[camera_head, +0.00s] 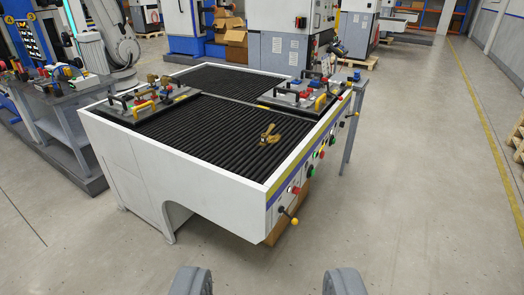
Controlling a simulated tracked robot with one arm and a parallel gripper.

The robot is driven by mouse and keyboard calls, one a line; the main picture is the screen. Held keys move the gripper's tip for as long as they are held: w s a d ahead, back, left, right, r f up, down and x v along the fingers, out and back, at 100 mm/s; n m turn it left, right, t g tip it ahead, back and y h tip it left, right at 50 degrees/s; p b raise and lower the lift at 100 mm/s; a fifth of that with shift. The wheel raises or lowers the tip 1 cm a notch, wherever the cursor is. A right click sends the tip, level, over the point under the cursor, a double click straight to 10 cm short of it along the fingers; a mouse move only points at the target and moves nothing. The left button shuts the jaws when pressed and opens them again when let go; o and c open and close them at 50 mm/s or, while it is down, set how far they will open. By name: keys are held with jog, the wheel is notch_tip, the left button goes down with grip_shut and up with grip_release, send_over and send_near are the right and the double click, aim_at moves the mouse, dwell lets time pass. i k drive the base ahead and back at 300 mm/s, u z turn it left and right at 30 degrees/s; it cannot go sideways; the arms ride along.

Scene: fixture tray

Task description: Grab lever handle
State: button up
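My gripper (267,282) shows as two grey fingers at the bottom edge, wide apart with nothing between them. It is well short of a white table-like machine (190,165) with a black ribbed top. A short lever with a yellow ball knob (294,221) sticks out of the machine's near right corner. A small brass-coloured piece with a handle (268,134) lies on the ribbed top. A left fixture tray (120,115) and a right fixture tray (275,102) carry several coloured handles and levers. I cannot tell which one is the task's lever handle.
Several coloured buttons and knobs (309,170) line the machine's right side. A grey workbench (68,100) with parts stands at the left. Cardboard boxes (236,42) and cabinets stand behind. The grey floor (420,180) is open at the right and in front.

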aim_at(264, 136)
jog(key=u, duration=1.6)
jog(key=i, duration=2.3)
jog(key=z, duration=2.15)
jog(key=i, duration=0.9)
